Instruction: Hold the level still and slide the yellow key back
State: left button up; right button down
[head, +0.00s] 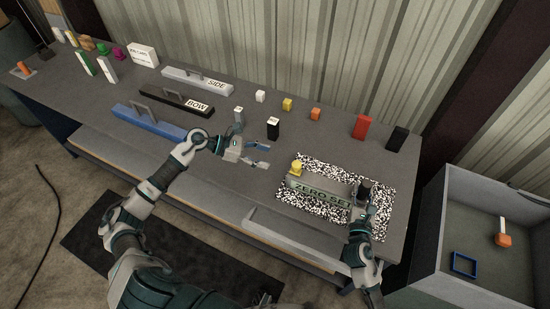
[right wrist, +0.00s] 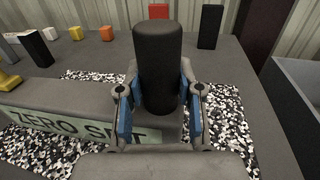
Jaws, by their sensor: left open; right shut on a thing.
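The level (head: 318,195) is a grey bar marked ZERO SET, lying on a black-and-white speckled mat (head: 325,170). The yellow key (head: 296,167) stands at its left end. A dark upright post (head: 363,191) is at its right end. My right gripper (head: 361,205) is shut on this post, and in the right wrist view its blue fingers (right wrist: 160,112) flank the black post (right wrist: 158,65). The level's label (right wrist: 70,125) also shows there. My left gripper (head: 262,155) is open and empty above the table, left of the yellow key.
Blue, black and grey handled bars (head: 150,121) lie at the table's left. Small white, yellow and orange blocks (head: 287,104) stand behind my left gripper. A red block (head: 361,127) and a black block (head: 396,138) stand at the back right. A grey bin (head: 440,235) is beside the table.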

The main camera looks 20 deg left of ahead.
jog(key=shift+d, duration=0.1)
dwell(0.3)
jog(key=c, duration=0.7)
grip_release()
